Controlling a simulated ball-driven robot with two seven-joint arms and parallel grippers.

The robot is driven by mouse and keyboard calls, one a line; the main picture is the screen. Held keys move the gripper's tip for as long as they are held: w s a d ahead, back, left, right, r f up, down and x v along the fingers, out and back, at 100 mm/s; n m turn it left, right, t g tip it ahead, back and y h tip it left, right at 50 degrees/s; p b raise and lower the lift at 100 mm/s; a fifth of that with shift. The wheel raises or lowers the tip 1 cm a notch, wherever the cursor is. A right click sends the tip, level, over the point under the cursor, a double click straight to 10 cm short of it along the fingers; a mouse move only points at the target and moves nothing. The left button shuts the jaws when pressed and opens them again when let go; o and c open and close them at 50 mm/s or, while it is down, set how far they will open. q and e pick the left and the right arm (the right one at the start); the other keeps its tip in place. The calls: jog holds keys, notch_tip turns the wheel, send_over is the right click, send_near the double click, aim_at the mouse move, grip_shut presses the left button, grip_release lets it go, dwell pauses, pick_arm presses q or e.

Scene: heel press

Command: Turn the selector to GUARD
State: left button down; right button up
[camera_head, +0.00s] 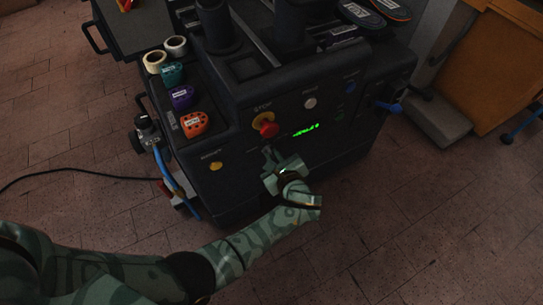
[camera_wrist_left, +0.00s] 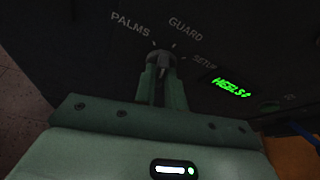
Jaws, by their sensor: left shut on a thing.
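The selector (camera_wrist_left: 161,58) is a small dark knob on the machine's black front panel. The labels PALMS, GUARD and SETUP fan out around it in the left wrist view, with short tick marks. My left gripper (camera_wrist_left: 160,84) is shut on the selector, one green finger on each side. In the head view my left gripper (camera_head: 268,152) reaches the panel below the red stop button and hides the selector. Which label the selector points to is hard to tell. My right gripper is in neither view.
A red stop button (camera_head: 265,125) sits just above my left gripper. A green lit display (camera_head: 306,130) is to its right. A yellow button (camera_head: 216,166) is at lower left. Orange, purple and teal blocks and two rolls line the machine's left shelf. Open floor lies in front.

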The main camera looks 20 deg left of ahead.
pick_arm(q)
jog(key=shift+w+d+r+m, duration=0.1)
jog(key=shift+m, duration=0.4)
jog(key=shift+m+g+y, duration=0.3)
jog(key=shift+m+g, duration=0.2)
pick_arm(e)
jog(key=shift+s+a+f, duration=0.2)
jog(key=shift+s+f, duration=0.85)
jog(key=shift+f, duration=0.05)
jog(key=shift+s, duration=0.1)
pick_arm(q)
jog(key=c, duration=1.5)
grip_release()
jog(key=shift+o, duration=0.2)
jog(key=shift+p, duration=0.4)
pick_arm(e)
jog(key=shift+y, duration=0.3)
